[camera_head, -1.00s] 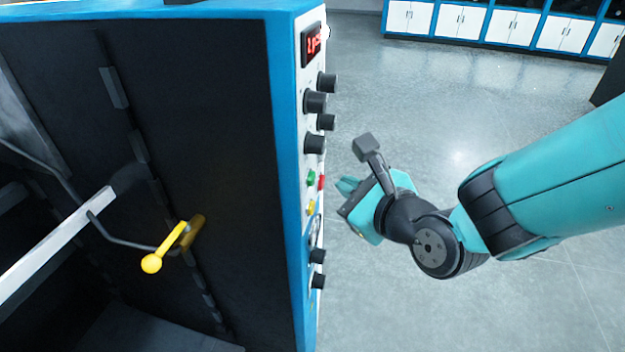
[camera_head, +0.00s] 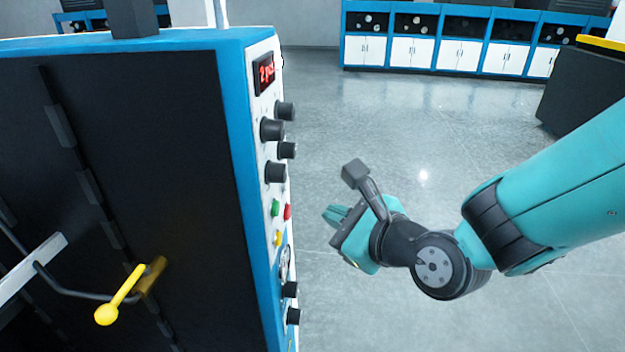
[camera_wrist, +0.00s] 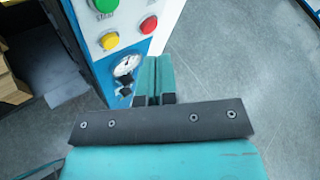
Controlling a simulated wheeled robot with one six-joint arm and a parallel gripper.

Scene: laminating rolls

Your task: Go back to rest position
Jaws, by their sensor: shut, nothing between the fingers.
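My gripper (camera_head: 335,214) is in the middle of the head view, to the right of the machine's control panel and apart from it. Its teal fingers are together with nothing between them. In the wrist view the two fingers (camera_wrist: 153,78) stand side by side, closed, over the grey floor beside the panel. The laminating machine (camera_head: 140,130) fills the left of the head view, with a dark side, blue edges and a white control panel (camera_head: 266,130).
The panel carries a red display (camera_head: 265,74), black knobs (camera_head: 272,130) and green, red and yellow buttons. A yellow-handled lever (camera_head: 122,295) sticks out on the dark side. Grey floor (camera_head: 400,130) is open to the right, with blue-white cabinets (camera_head: 450,45) at the back.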

